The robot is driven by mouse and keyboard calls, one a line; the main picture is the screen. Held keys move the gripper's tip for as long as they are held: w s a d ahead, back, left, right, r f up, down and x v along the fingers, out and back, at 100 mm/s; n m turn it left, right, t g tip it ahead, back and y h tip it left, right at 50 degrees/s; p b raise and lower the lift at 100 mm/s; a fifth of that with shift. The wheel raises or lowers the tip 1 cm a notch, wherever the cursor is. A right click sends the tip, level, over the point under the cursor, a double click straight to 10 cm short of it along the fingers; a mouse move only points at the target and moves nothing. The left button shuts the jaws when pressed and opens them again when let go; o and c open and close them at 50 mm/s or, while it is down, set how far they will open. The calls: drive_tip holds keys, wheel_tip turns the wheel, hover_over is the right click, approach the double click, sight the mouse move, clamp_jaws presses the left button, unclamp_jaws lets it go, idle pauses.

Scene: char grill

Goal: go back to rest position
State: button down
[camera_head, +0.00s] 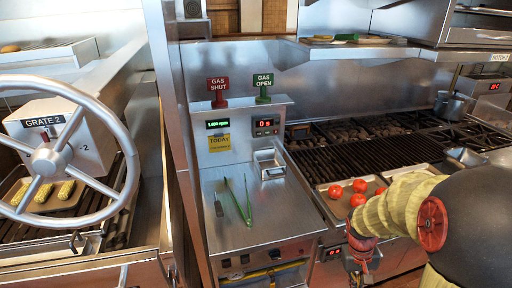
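My arm comes in from the right edge, with a dark rounded part and a tan ribbed sleeve. It bends down and to the left in front of the grill. My gripper (362,262) is at the lower middle right, small and dark with red parts, in front of the cabinet face below the grill. Its fingers are too small and cut off to tell whether they are open or shut. I see nothing clearly held in it. Several tomatoes (359,186) lie on a tray (331,206) behind and above the gripper, partly hidden by my arm.
A steel counter (226,234) with green tongs (240,203) stands left of the gripper. The grill grate (385,154) lies behind the arm. A large handwheel (47,160) and corn (66,191) are far left.

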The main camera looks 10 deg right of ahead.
drive_tip(key=s+a+r+n+t, duration=0.1)
drive_tip(key=s+a+r+t, duration=0.2)
drive_tip(key=a+r, duration=0.7)
drive_tip(key=s+a+r+n+t+y, duration=0.1)
drive_tip(key=a+r+t, duration=0.3)
drive_tip(key=a+r, duration=0.6)
wheel_tip(320, 180, up, 2)
drive_tip(key=shift+s+a+r+n, duration=0.15)
drive_tip(key=shift+s+a+n, duration=0.2)
drive_tip(key=shift+s+n, duration=0.45)
